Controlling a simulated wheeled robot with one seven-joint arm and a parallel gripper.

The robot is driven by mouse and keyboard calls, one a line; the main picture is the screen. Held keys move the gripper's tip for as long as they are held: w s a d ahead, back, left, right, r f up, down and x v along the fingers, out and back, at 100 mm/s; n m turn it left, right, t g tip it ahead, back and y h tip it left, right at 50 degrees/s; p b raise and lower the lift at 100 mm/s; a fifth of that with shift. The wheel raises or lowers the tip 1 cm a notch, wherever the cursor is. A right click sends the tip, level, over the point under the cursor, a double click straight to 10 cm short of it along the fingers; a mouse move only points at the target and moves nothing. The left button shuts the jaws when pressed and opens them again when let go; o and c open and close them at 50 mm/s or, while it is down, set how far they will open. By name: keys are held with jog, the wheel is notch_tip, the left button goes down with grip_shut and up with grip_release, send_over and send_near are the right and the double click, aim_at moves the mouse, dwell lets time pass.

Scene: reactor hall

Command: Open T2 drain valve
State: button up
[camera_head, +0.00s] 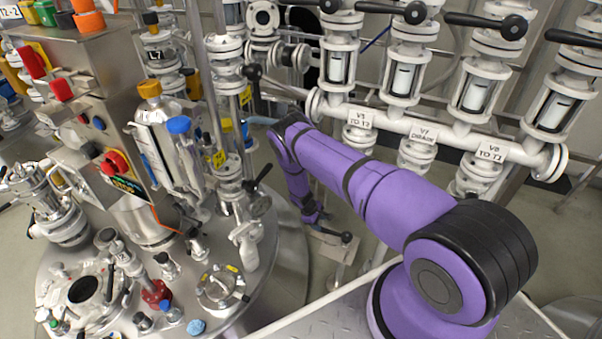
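My purple arm reaches down between the steel vessel and the white pipe manifold. My gripper (318,216) is small and partly hidden at its end, low beside the vessel's right rim. I cannot tell whether its fingers are open or shut. Just below and right of it is a small valve lever with a black grip (345,238) on a pale fitting, possibly the T2 drain valve; no label on it is readable. The gripper is close to this lever; I cannot tell whether they touch. The steel vessel (287,285) fills the lower left.
The white manifold pipe (450,140) with tags V5, V7 and V8 crosses the upper right, with several black handles above. A control box with red buttons (113,163) and glass columns stand over the vessel. Grey floor (395,152) shows beneath the manifold.

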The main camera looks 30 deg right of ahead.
jog(key=w+a+r, duration=0.1)
jog(key=w+r, duration=0.1)
jog(key=r, duration=0.6)
jog(key=w+a+r+m, duration=0.1)
jog(key=w+a+r, duration=0.1)
jog(key=r, duration=0.6)
jog(key=w+a+r+m+t, duration=0.1)
jog(key=w+a+r, duration=0.1)
jog(key=r, duration=0.6)
jog(key=shift+w+r+y, duration=0.4)
jog(key=shift+w, duration=0.1)
jog(key=n+h, duration=0.1)
jog(key=n, duration=0.2)
send_near(333, 234)
jog(key=w+a+r, duration=0.2)
jog(key=w+a, duration=0.2)
jog(key=w, duration=0.2)
jog(key=shift+g, duration=0.4)
jog(key=x, duration=1.1)
jog(key=shift+s+f, duration=0.1)
jog(key=shift+s, duration=0.05)
jog(key=shift+c, duration=0.2)
grip_shut()
